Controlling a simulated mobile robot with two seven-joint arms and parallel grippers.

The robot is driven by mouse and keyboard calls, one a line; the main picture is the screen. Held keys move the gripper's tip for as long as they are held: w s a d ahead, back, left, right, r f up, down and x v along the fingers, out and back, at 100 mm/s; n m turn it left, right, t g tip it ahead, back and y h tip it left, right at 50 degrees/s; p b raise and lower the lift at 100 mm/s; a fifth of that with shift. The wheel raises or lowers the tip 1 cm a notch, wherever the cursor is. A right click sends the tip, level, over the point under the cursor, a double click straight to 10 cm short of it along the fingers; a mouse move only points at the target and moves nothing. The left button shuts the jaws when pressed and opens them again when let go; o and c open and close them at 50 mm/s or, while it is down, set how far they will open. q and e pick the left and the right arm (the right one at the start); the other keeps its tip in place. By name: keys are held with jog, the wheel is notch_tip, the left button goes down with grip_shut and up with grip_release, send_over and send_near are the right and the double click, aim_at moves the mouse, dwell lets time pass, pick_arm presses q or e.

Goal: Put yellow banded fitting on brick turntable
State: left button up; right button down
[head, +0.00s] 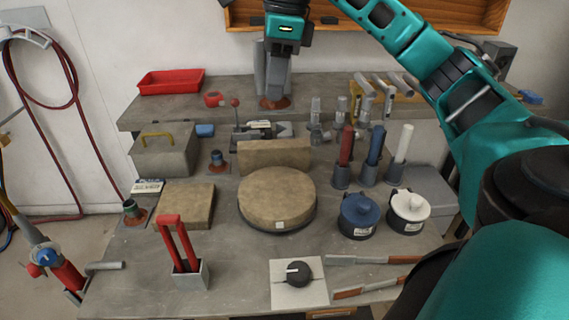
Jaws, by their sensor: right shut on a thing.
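My right gripper (274,92) reaches down from the top to the raised back shelf. It is shut on a fitting with a rust-brown flange base (275,104). The fingers hide the fitting's upper part, so I cannot see its band colour. The base is at the shelf top; I cannot tell whether it touches. The brick turntable (277,193) is a round tan disc on a dark base, with a small white mark at its front edge, in the middle of the bench. Its top is empty. My left gripper is not in view.
A blue-banded fitting (217,160) and a green-banded fitting (133,210) stand left of the turntable. A tan upright block (274,156) is right behind it. Blue (360,213) and white (408,210) lidded pots stand right. Red-handled tongs (178,245) rise in front-left.

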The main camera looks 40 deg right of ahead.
aim_at(277, 105)
notch_tip(277, 105, down, 7)
jog(key=b, duration=0.4)
jog(key=shift+a+f, duration=0.1)
jog(key=shift+f, duration=0.1)
notch_tip(277, 105, down, 8)
jog(key=shift+f+b, duration=0.15)
jog(key=shift+b, duration=1.05)
notch_tip(277, 105, down, 4)
jog(key=shift+f+b, duration=0.1)
jog(key=shift+b, duration=0.3)
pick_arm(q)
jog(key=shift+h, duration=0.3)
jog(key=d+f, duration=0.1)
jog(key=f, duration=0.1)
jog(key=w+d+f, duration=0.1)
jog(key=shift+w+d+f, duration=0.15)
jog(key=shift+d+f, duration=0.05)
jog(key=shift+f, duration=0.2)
pick_arm(e)
jog(key=shift+f, duration=0.15)
jog(key=c, duration=0.8)
grip_release()
jog(key=shift+c, duration=0.2)
